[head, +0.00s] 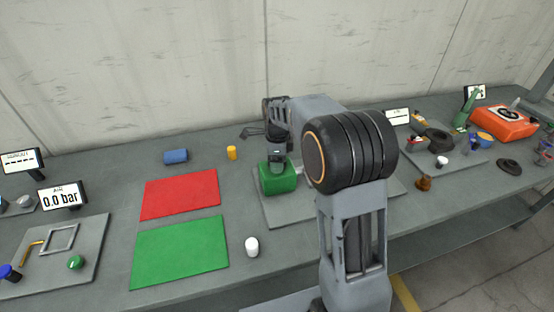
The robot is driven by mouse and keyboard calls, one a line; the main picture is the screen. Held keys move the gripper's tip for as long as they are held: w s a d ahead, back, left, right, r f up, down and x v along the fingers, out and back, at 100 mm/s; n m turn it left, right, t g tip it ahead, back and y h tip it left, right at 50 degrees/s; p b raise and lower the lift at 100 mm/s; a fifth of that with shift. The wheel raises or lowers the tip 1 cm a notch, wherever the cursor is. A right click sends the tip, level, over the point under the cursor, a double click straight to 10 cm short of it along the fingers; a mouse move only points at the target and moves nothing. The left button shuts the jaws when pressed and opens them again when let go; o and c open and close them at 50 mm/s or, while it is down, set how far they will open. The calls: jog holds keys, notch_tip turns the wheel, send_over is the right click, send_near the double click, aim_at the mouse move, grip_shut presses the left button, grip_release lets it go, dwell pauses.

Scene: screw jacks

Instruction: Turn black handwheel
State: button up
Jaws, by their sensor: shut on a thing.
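My gripper (277,163) points down at the top of a green rounded block (279,180), which stands on a grey plate (290,209) in the middle of the bench. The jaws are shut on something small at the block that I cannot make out. My arm covers the right part of this plate. I cannot see a black handwheel clearly at the gripper.
A red mat (180,194) and a green mat (180,251) lie left. A white cylinder (251,247) stands in front, a blue cylinder (176,156) and a yellow one (232,153) behind. Displays (62,195) stand left. An orange case (503,122) is far right.

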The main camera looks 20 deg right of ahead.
jog(key=n, duration=0.7)
jog(key=shift+n, duration=0.3)
jog(key=n, duration=0.3)
jog(key=shift+n, duration=0.3)
jog(key=n, duration=0.4)
jog(key=shift+n+p, duration=0.3)
jog(key=shift+p, duration=0.05)
jog(key=n, duration=0.3)
jog(key=shift+n, duration=0.3)
jog(key=n, duration=0.3)
jog(key=shift+n, duration=0.3)
jog(key=n, duration=0.6)
jog(key=shift+n, duration=0.5)
